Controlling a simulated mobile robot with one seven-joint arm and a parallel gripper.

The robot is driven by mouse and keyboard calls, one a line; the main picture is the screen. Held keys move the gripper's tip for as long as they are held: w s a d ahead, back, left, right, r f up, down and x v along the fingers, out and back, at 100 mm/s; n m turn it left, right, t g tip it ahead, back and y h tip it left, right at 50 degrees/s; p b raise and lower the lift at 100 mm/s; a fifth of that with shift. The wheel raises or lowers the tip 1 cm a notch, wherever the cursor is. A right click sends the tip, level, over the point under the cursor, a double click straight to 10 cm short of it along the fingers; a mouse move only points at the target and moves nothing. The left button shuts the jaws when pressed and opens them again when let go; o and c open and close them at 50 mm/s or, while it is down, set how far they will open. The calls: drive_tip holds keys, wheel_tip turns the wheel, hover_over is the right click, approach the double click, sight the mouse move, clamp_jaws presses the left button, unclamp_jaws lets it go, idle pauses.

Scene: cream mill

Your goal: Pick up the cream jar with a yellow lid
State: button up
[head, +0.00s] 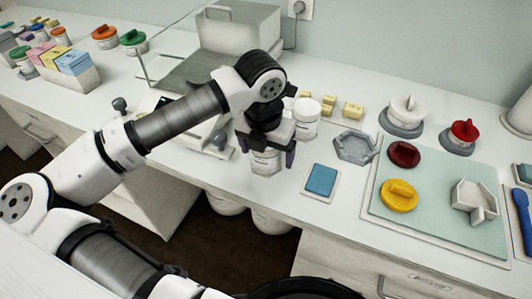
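My gripper (267,153) hangs over the front of the counter, its two dark fingers apart. A pale labelled jar (265,164) shows between and below the fingers. Its top is hidden by my gripper, so I cannot tell its lid colour, or whether the fingers touch it. A yellow lid-like piece with a raised grip (398,196) lies on the pale green mat at the right. I cannot make out a jar under it.
The green mat (432,225) also holds a dark red lid and a white tray. A blue square (321,180), a grey hexagonal dish (355,147) and a white-topped jar (306,116) are near my gripper. Lidded jars (105,37) and a coloured box (66,66) stand at back left.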

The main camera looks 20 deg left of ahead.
drive_tip(key=c, duration=1)
drive_tip(key=shift+o, duration=0.2)
drive_tip(key=shift+r, duration=0.2)
